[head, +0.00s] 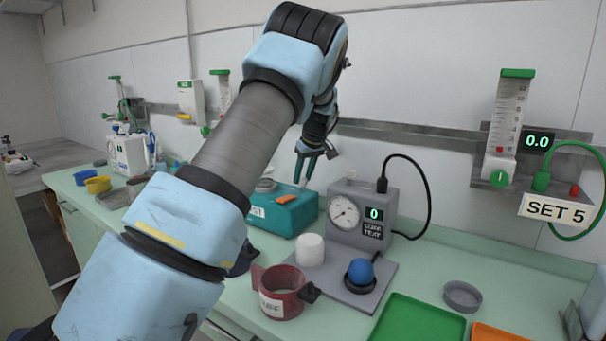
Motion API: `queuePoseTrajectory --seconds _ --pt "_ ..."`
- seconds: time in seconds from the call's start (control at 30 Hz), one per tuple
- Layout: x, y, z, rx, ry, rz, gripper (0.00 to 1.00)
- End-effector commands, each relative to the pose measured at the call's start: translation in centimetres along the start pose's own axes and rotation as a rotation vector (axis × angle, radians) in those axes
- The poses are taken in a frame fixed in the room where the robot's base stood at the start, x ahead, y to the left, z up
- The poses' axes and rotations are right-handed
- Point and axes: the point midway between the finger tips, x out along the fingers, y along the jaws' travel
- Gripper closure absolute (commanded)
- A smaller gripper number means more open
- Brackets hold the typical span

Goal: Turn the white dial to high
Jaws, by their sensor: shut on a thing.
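My gripper (303,170) points down at the top of the teal box (290,217), its dark fingers closed around a small pale piece at the box's top. This piece looks like the white dial, but it is mostly hidden by the fingers, and its setting cannot be read. A grey round part (265,185) sits on the box to the left of the fingers. A label on the box's front is partly covered by my arm.
Right of the box stands a grey tester (357,190) with a round gauge and a green 0 display. Before it are a white cylinder (310,249), a blue ball (360,271) and a red cup (281,293). A green tray (415,325) lies at front right.

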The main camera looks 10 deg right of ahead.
Motion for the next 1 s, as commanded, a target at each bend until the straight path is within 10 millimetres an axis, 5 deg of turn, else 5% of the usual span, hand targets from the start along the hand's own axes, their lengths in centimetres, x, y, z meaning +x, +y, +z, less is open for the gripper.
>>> queuePoseTrajectory --seconds 0.57,0.6,0.83,1.0 --pt "0.13 -0.03 0.07 -0.029 -0.002 -0.013 1.00" --pt "0.14 -0.03 0.07 -0.029 -0.002 -0.013 0.58" --pt "0.09 -0.01 0.05 -0.028 -0.001 -0.013 0.32" --pt "0.06 0.00 0.03 -0.028 -0.001 -0.012 0.31"
